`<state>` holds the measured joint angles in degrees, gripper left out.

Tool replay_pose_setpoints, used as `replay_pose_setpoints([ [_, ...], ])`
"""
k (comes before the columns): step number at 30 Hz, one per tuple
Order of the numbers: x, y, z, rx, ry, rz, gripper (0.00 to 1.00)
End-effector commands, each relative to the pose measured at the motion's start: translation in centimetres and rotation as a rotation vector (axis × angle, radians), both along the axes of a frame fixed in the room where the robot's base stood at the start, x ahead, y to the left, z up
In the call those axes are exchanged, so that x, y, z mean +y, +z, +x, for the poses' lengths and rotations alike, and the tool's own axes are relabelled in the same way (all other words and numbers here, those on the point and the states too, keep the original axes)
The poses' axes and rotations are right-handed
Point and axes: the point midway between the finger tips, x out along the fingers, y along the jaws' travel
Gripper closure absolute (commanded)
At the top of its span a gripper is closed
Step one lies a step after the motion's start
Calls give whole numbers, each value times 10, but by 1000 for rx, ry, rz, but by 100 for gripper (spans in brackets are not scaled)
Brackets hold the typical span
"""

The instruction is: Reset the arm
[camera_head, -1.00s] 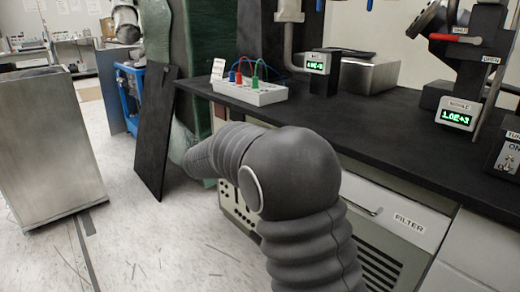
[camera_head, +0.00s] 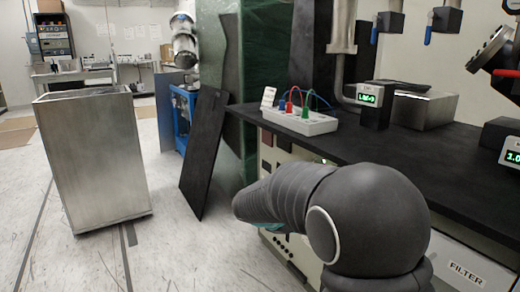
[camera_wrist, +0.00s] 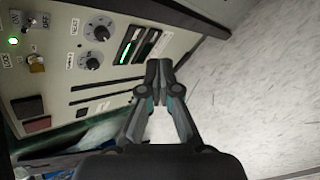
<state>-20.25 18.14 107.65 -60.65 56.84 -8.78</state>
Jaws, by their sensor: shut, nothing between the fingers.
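My arm, with dark ribbed covers, shows bent in the head view, its far end pointing left, low in front of the black bench. In the wrist view my gripper (camera_wrist: 158,85) has its fingertips together with nothing between them. It hangs over the pale floor and beside a control panel (camera_wrist: 75,60) with knobs, switches and a green light. In the head view the gripper's fingers are hidden behind the arm's end.
The black bench (camera_head: 400,150) carries a white box with coloured cables (camera_head: 300,120) and a small green display (camera_head: 369,98). A metal bin (camera_head: 92,160) stands on the left. A dark panel (camera_head: 203,150) leans beside the bench. Floor between bin and panel is clear.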

Motion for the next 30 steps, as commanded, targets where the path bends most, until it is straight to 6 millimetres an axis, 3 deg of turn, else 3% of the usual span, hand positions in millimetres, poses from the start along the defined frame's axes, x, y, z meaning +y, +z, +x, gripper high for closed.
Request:
replay_pose_setpoints([
  [6, -15, -5, -94, 11, -261, 304, 100],
  [15, -18, 6, -204, -36, -574, 674, 100],
  [24, -15, 22, -284, -131, -778, 972, 100],
  [30, -21, 36, -320, -227, -829, 1099, 100],
])
